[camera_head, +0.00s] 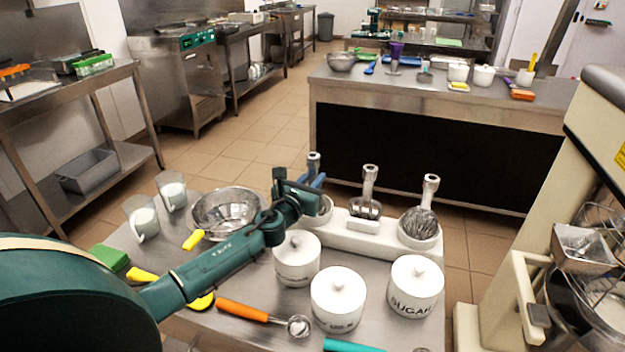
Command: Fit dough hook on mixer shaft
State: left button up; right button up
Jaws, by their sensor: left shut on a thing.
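My left gripper (316,182) reaches over the steel table to a white stand (345,240). It is shut on the leftmost attachment (313,160), whose metal top stands upright above the fingers. The gripper hides most of this attachment, so its hook shape cannot be made out; it appears to be still at its holder in the stand. A flat-looking beater (368,190) stands in the middle and a wire whisk (420,223) on the right. The cream mixer (540,200) stands at the right edge. Its shaft cannot be made out. My right gripper is not in view.
Lidded white jars, one marked sugar (414,290), stand in front of the stand. A steel bowl (225,212), two cups and an orange-handled scoop (245,311) lie around my left arm. Tiled floor separates this table from the mixer and the back counter (440,98).

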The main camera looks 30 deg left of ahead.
aim_at(310, 166)
pick_arm(q)
jog(key=shift+r+p, duration=2)
jog(key=shift+r, duration=0.3)
jog(key=s+d+r, duration=0.1)
jog(key=s+r, duration=0.3)
jog(key=s, duration=0.1)
jog(key=shift+d+f, duration=0.1)
